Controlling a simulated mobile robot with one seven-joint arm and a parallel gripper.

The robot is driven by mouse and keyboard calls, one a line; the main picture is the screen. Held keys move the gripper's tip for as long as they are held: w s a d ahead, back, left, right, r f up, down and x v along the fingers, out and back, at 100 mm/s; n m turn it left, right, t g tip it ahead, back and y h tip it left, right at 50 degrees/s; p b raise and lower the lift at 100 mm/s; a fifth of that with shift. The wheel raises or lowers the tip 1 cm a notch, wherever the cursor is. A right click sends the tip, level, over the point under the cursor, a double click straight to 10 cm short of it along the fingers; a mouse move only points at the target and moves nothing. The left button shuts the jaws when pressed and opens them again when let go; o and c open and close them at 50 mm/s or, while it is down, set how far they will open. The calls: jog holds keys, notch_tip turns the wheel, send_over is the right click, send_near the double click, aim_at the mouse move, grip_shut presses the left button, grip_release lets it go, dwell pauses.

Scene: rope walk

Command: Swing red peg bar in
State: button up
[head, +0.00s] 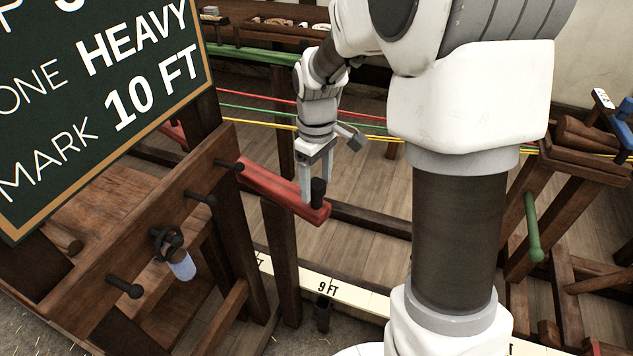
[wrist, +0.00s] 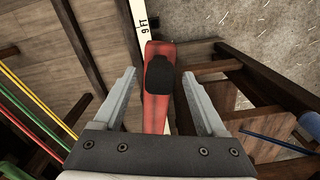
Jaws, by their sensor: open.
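The red peg bar (head: 275,183) is a red wooden bar that sticks out from the dark wooden frame, with a dark upright peg (head: 318,190) near its free end. My gripper (head: 313,188) is open at that free end, close to the peg. In the wrist view the red bar (wrist: 156,115) runs between the two open fingers of my gripper (wrist: 165,85), with the black peg (wrist: 160,73) just ahead of them. There is a gap on each side of the bar. Whether a finger touches the bar cannot be told. The bar's near end is hidden behind the gripper body.
A chalkboard sign (head: 100,90) stands at left above a wooden rail (head: 150,215) with dark pegs and a hanging blue-white item (head: 181,264). Red, green and yellow ropes (head: 255,122) stretch behind my gripper. A green bar (head: 532,228) hangs at right.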

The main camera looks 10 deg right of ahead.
grip_shut()
dwell(0.3)
dwell(1.1)
